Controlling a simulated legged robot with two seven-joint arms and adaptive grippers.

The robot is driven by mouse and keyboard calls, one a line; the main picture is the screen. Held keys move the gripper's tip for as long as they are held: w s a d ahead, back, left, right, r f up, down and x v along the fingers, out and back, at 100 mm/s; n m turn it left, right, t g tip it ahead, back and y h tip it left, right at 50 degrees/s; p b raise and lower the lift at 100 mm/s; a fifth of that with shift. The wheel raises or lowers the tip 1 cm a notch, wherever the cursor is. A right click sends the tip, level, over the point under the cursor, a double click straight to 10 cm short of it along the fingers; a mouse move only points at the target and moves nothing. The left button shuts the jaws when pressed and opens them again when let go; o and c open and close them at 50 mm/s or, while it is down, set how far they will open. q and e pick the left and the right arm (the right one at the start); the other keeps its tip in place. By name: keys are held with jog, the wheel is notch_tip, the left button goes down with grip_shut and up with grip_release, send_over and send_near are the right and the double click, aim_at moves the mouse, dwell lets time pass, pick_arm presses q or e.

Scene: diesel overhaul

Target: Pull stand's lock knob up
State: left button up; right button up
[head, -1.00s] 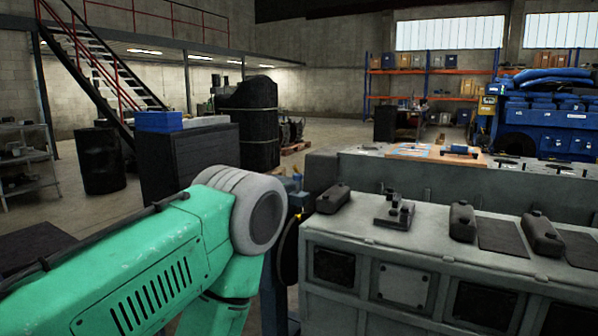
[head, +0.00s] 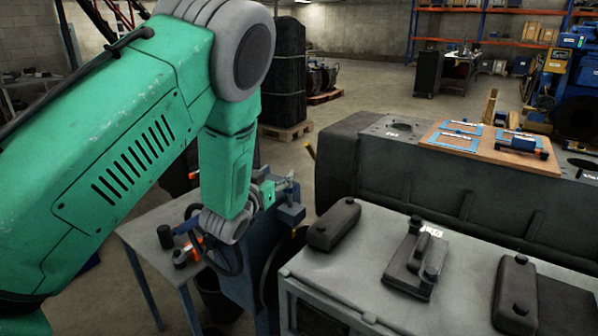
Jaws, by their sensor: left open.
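A blue stand (head: 246,292) stands between a grey side table and the engine block. A small blue block (head: 291,214) sits at its upper right, with a light metal upright above it. I cannot make out the lock knob for certain. My left arm reaches in from the left and bends down at a grey elbow. My left gripper (head: 283,191) is small in view beyond the wrist, by the top of the stand. It is open, and I see nothing held in it. Whether it touches the stand cannot be told. My right gripper is not in view.
The grey side table (head: 152,240) holds a dark cylindrical tool and an orange item. The engine block (head: 345,255) carries dark covers on top. Behind it, a wooden board (head: 482,157) with blue-framed sheets lies on another grey block. Open floor lies beyond.

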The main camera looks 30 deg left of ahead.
pick_arm(q)
send_near(287, 190)
jog(key=w, duration=0.4)
jog(key=shift+w+a+f, duration=0.3)
jog(key=shift+a, duration=0.05)
jog(key=w, duration=0.4)
jog(key=w+a, duration=0.1)
jog(key=w, duration=0.2)
jog(key=shift+w+r, duration=0.1)
jog(key=shift+r, duration=0.05)
jog(key=shift+w, duration=0.15)
jog(key=shift+c, duration=0.4)
